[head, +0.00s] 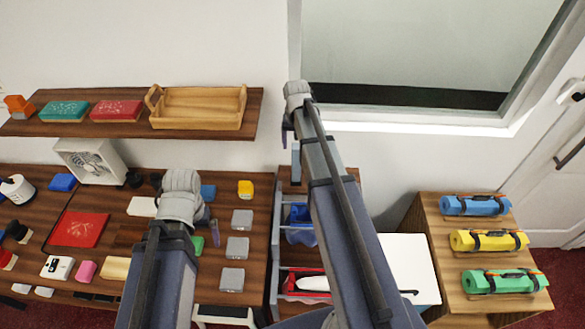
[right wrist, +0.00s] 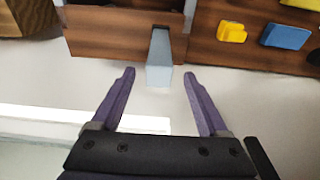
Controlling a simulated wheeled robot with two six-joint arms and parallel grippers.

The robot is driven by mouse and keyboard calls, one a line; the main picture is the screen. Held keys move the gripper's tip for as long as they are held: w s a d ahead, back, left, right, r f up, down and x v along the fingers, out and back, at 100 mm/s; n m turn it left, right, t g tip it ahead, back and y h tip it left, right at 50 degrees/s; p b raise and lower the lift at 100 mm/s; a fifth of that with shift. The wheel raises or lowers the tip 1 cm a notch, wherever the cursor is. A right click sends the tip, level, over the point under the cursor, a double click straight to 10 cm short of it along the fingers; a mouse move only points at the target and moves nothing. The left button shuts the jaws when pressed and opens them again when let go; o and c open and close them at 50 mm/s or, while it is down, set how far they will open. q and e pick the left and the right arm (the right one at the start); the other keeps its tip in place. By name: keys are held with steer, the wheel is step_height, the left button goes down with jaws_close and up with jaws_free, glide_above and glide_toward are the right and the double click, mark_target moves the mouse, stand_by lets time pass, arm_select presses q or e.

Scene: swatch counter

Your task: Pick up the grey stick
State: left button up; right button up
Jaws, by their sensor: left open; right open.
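The grey stick (right wrist: 160,52) is a pale blue-grey bar in the right wrist view. It juts past the edge of a brown wooden surface, its near end towards me. My right gripper (right wrist: 159,74) is open, with one purple finger on each side of the stick's near end and a gap on both sides. In the head view a pale grey piece, likely the stick (head: 296,160), shows beside my right arm. My left gripper (head: 207,225) is open over the counter, mostly hidden by its own wrist.
The wooden counter (head: 120,232) holds several small items, including grey blocks (head: 237,248) and a red swatch (head: 80,229). A shelf (head: 40,126) with a wooden tray (head: 200,123) runs above. Rolled mats (head: 488,240) lie on a cabinet at right.

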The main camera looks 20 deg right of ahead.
mark_target(297, 147)
steer(key=shift+s+f+b, duration=0.25)
steer(key=shift+f+b, duration=0.1)
steer(key=shift+b, duration=0.15)
steer(key=shift+w+d+f+b, duration=0.1)
steer(key=shift+w+f+b, duration=0.1)
steer(key=shift+f+b, duration=0.3)
steer(key=shift+w+f+b, duration=0.15)
steer(key=shift+f+b, duration=0.25)
steer(key=shift+f, duration=0.1)
steer(key=shift+r, duration=0.1)
steer(key=shift+s, duration=0.1)
steer(key=shift+f, duration=0.3)
steer(key=f+b, duration=0.4)
steer(key=b, duration=0.1)
steer(key=shift+w+d+f, duration=0.2)
steer(key=shift+w+f, duration=0.1)
steer(key=shift+w, duration=0.1)
steer(key=shift+r, duration=0.1)
